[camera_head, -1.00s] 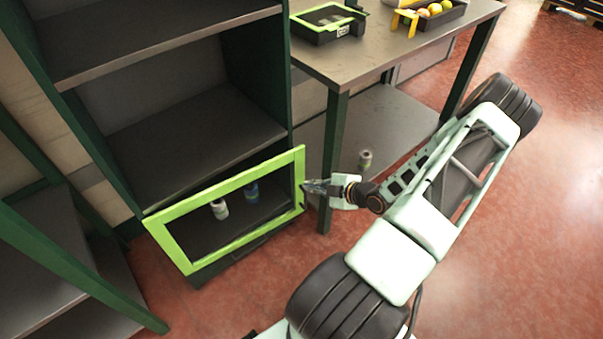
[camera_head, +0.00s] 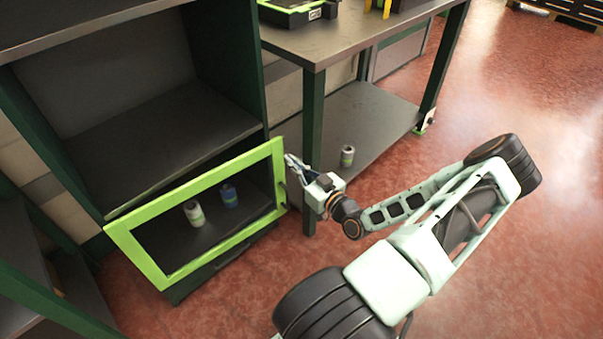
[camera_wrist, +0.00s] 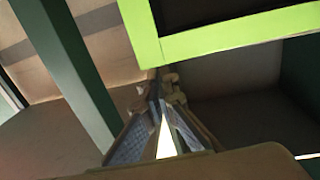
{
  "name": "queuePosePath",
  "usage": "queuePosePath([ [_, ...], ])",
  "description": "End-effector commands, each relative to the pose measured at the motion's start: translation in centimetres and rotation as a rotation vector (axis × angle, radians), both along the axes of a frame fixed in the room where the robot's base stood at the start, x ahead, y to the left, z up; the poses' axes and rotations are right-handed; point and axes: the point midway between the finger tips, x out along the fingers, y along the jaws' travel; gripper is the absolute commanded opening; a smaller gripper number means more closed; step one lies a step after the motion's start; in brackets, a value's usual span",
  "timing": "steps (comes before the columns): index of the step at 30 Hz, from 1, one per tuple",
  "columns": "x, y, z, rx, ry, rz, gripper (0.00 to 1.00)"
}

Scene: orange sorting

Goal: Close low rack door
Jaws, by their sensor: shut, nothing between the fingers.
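The low rack door (camera_head: 183,196) is a bright green frame around a see-through opening, across the rack's bottom compartment. Its right side stands slightly out from the rack (camera_head: 155,120), so it looks a little ajar. My gripper (camera_head: 290,158) is shut and empty, by the upper right edge of the door. In the wrist view the closed fingertips (camera_wrist: 162,84) are just below the door's green corner (camera_wrist: 152,47); I cannot tell whether they touch it.
A white can (camera_head: 194,214) and a blue can (camera_head: 229,196) stand behind the door. A table (camera_head: 330,45) stands to the right, its leg (camera_head: 313,130) close to my gripper. Another can (camera_head: 347,156) stands on its lower shelf (camera_head: 380,125). Red floor (camera_head: 480,250) is open at right.

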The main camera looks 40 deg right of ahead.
Motion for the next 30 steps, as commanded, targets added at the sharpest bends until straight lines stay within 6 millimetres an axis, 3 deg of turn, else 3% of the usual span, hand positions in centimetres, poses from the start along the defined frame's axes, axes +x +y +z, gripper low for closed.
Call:
queuePosePath([
  [3, 2.5, 0.1, -0.2, 0.001, -0.001, 0.002, 0.0],
  [10, 5.7, 0.0, -0.2, 0.0, 0.001, 0.001, 0.0],
  [26, 6.5, -0.1, -0.1, -0.001, 0.002, -0.001, 0.0],
  [30, 6.9, -1.0, -0.2, -0.005, 0.003, -0.015, 0.0],
])
